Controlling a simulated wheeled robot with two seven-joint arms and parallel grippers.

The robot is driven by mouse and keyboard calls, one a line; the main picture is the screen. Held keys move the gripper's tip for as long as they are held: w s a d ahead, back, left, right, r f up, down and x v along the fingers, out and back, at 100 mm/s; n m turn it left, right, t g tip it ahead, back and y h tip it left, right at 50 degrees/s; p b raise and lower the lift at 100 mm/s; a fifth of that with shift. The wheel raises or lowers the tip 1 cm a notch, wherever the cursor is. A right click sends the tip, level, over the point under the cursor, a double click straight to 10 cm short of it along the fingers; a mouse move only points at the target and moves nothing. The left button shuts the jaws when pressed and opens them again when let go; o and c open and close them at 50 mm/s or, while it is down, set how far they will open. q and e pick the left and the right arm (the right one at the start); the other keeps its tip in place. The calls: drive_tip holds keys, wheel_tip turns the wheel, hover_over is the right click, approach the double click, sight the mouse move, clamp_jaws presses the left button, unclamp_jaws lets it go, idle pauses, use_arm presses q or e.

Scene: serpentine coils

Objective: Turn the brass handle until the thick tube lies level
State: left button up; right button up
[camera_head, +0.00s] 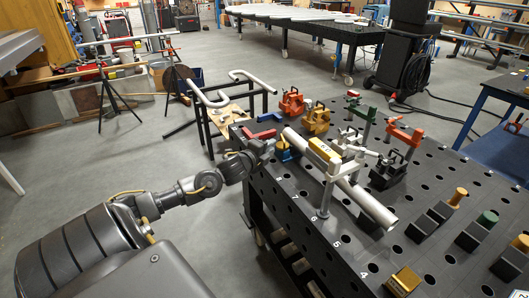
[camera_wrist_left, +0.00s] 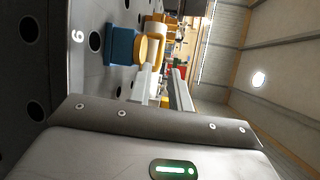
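The thick pale tube (camera_head: 372,206) runs over the dark table from back left to front right, carried by grey stands. I cannot tell from here whether it is level. A yellow block with dark markings (camera_head: 325,150), perhaps a spirit level, sits on it. A blue block (camera_head: 284,155) with a yellow-brass part stands near the tube's far end; the round brass part, likely the handle, shows in the left wrist view (camera_wrist_left: 153,47). My right gripper is out of view.
Orange (camera_head: 291,102) and yellow (camera_head: 317,119) clamps stand behind the tube. A green-topped clamp (camera_head: 362,110) and dark blocks with coloured knobs (camera_head: 430,218) stand to the right. A brass-topped block (camera_head: 404,280) is at the front edge.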

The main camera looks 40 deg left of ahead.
use_arm(q)
drive_tip(key=s, duration=0.3)
drive_tip(key=shift+d+r, duration=0.25)
idle(0.4)
